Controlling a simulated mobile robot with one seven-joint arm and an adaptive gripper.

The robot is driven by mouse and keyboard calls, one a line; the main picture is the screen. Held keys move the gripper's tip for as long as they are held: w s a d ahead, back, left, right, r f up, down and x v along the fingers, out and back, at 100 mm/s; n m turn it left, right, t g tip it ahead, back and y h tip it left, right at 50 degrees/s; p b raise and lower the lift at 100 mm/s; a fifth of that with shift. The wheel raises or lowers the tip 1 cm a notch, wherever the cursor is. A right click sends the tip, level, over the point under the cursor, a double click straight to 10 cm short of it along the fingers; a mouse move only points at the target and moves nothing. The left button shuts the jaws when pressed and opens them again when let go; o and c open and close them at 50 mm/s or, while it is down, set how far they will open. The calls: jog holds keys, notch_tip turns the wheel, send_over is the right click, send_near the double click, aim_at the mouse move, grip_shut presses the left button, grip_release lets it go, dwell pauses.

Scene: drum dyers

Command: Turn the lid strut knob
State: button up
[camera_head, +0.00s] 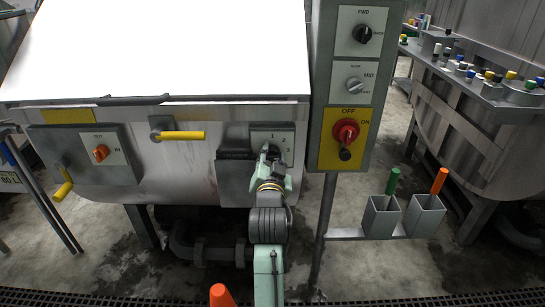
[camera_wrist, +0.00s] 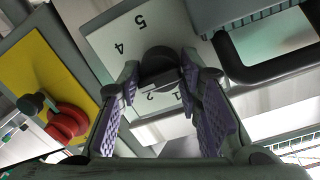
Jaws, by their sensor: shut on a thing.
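A dark round knob (camera_wrist: 158,60) sits on a white dial plate (camera_wrist: 112,42) with numbers around it, among them 5, 4 and 2. I take it as the lid strut knob, though no such label is readable. My gripper (camera_wrist: 160,74) has its purple-padded fingers on either side of the knob and is shut on it. In the head view, my gripper (camera_head: 270,156) reaches the numbered plate (camera_head: 272,136) on the drum vat's front and mostly hides the knob. The knob's pointer direction cannot be told.
An orange IN/OUT knob (camera_head: 101,153) and yellow lever (camera_head: 183,135) lie to the left. Right of my gripper stands a control post with a red switch (camera_head: 345,131) on a yellow plate. A dark handle bar (camera_wrist: 270,65) is close by in the wrist view. An orange cone (camera_head: 220,295) stands in front.

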dwell(0.4)
jog(key=o, duration=0.8)
jog(key=shift+a, duration=0.1)
jog(key=shift+o, duration=0.2)
jog(key=s, duration=0.7)
jog(key=shift+s+r, duration=0.15)
jog(key=shift+s, duration=0.1)
jog(key=shift+a, duration=0.15)
